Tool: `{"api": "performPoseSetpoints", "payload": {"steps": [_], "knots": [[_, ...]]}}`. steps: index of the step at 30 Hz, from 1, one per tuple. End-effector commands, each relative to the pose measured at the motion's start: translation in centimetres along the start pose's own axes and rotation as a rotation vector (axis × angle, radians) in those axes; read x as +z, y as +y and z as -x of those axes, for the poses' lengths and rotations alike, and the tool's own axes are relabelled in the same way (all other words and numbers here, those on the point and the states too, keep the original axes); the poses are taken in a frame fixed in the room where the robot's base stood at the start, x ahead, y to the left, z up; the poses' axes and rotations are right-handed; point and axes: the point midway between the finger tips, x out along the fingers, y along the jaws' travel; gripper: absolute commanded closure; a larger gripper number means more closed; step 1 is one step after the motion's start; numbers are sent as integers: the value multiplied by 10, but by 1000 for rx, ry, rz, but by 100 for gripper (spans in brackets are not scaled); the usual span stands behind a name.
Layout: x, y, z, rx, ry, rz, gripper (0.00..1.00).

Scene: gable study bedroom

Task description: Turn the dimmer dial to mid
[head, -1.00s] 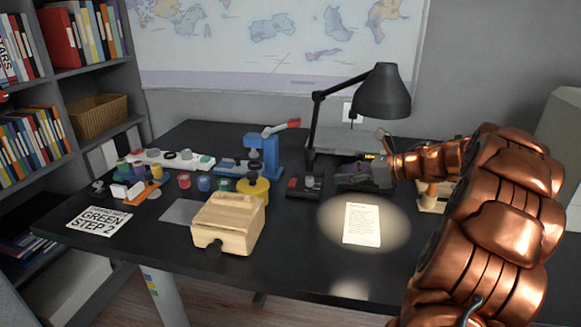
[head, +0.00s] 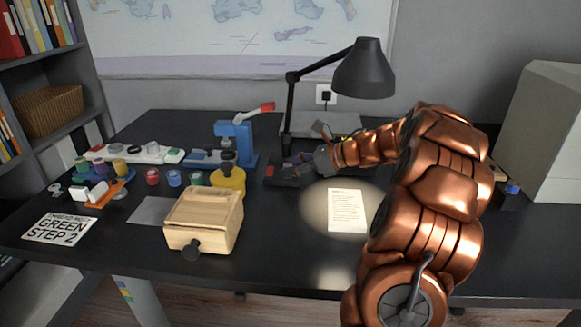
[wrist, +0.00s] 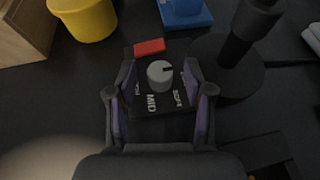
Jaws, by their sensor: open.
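The dimmer is a dark box (wrist: 165,103) with a grey round dial (wrist: 160,73) and a red block at its far edge. The dial's dark pointer mark points to the right in the wrist view. A MID label shows below the dial, with other labels at the sides that I cannot read surely. My gripper (wrist: 160,76) is open, with one finger on each side of the dial. I cannot tell whether the fingers touch it. In the head view, my gripper (head: 306,164) is over the dimmer box (head: 279,177) and partly hides it.
The desk lamp (head: 363,72) stands close behind my gripper; its base (wrist: 232,78) is right of the dial. A yellow tub (head: 229,179), a blue press (head: 238,142) and a wooden box (head: 201,222) are to the left. A lit paper (head: 346,211) lies in front.

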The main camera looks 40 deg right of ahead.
Motion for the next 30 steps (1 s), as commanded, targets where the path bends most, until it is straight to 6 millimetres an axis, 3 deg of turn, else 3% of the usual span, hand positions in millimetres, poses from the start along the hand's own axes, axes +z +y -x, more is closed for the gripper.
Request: {"api": "performPoseSetpoints", "payload": {"steps": [8,23,30], "knots": [[0,0,-2,0,1,1,48],[0,0,-2,0,1,1,98],[0,1,-3,-1,1,1,100]]}}
